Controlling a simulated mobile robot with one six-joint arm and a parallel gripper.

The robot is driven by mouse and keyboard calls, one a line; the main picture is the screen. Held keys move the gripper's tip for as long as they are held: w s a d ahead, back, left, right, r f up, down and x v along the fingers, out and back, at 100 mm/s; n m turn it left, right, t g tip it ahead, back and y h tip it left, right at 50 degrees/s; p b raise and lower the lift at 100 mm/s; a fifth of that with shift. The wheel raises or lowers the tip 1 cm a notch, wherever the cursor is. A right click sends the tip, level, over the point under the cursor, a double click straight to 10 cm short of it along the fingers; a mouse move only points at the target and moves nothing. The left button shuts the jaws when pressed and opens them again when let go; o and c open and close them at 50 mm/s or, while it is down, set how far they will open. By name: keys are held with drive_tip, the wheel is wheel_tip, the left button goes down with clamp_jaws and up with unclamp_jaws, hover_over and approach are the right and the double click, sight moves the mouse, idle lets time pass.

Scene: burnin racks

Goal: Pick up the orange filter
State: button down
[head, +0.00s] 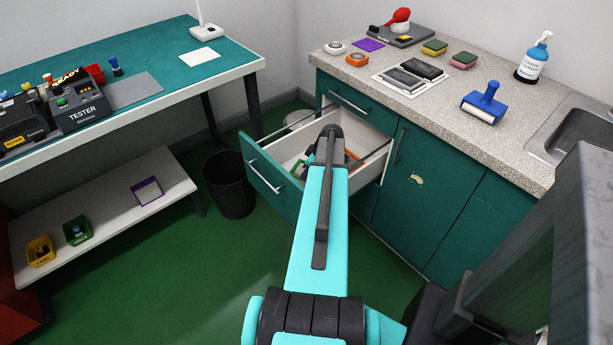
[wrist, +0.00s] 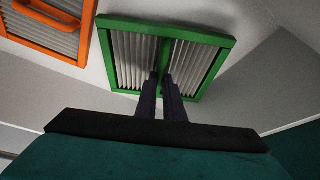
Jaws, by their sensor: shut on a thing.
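The orange filter (wrist: 48,28) shows at the upper left in the wrist view, with an orange frame, pale pleats and an orange handle; its top is cut off. A green-framed filter (wrist: 125,62) is beside it, to its right. My gripper (wrist: 167,82) is shut on the green filter, at its middle bar, and is apart from the orange one. In the head view, my arm reaches into the open drawer (head: 262,176) and hides the gripper and most of the contents. A bit of orange (head: 353,157) shows to the right of the arm.
The drawer's walls stand close around my arm. The grey counter (head: 440,105) above holds several items, including a blue roller (head: 485,103) and a pump bottle (head: 533,60). A black bin (head: 229,184) stands left of the drawer. The green floor in front is clear.

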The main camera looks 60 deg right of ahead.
drive_tip(key=shift+f, duration=0.85)
drive_tip(key=shift+f, duration=0.2)
drive_tip(key=c, duration=1.9)
unclamp_jaws()
drive_tip(key=shift+o, duration=0.2)
drive_tip(key=shift+r, duration=0.15)
drive_tip(key=v, duration=1.2)
drive_tip(key=shift+b, duration=0.3)
drive_tip(key=shift+r, duration=0.15)
